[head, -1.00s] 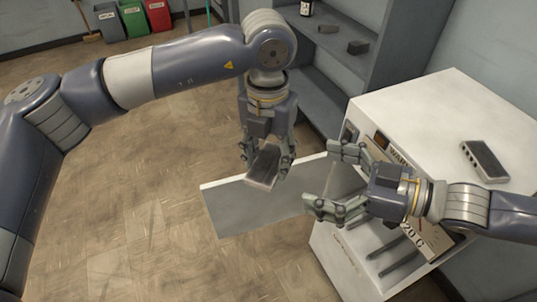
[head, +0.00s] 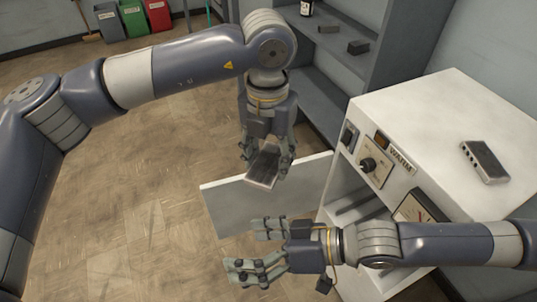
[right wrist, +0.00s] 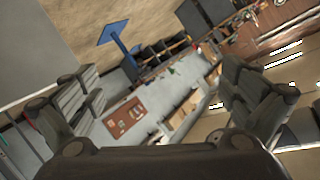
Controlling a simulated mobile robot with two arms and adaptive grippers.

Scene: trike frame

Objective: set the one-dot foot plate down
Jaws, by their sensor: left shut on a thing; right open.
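My left gripper (head: 266,160) is shut on a dark grey foot plate (head: 263,173), held tilted in the air in front of the white cabinet's open door. Its dots cannot be made out. My right gripper (head: 252,248) is open and empty, lower in the head view, in front of the door's lower part. Its spread fingers also show in the right wrist view (right wrist: 165,100), with nothing between them. Another dark plate (head: 484,161) with several dots along its side lies on the cabinet top.
The white cabinet (head: 440,110) has a WARM dial and a gauge; its open door (head: 225,207) stands out to the left. Its interior is partly hidden by my right arm. Grey shelves (head: 345,70) behind hold two dark blocks and a bottle. Floor at left is clear.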

